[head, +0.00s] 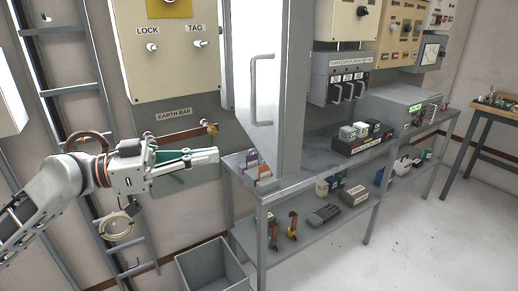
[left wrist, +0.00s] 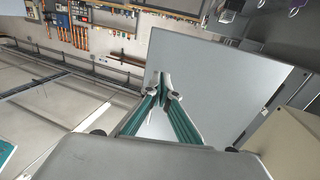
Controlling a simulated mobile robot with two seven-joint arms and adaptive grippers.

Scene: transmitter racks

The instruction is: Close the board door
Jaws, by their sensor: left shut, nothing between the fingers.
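The board door (head: 292,80) is a tall grey panel with a long vertical handle (head: 262,90). It stands open, swung out from the wall over the left end of the grey bench. My left gripper (head: 214,154) is shut and empty, left of the door's lower part in the head view and apart from the handle. In the left wrist view a large plain grey panel, probably the door (left wrist: 225,65), lies beyond the shut fingertips (left wrist: 163,92); I cannot tell whether they touch it. My right gripper is not in view.
An earth bar (head: 185,112) on the wall is partly behind my left gripper. The grey bench (head: 318,160) carries terminal blocks and a box, with tools on its lower shelf. A grey bin (head: 210,268) stands on the floor. A ladder rack (head: 75,90) is at left. Floor at right is clear.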

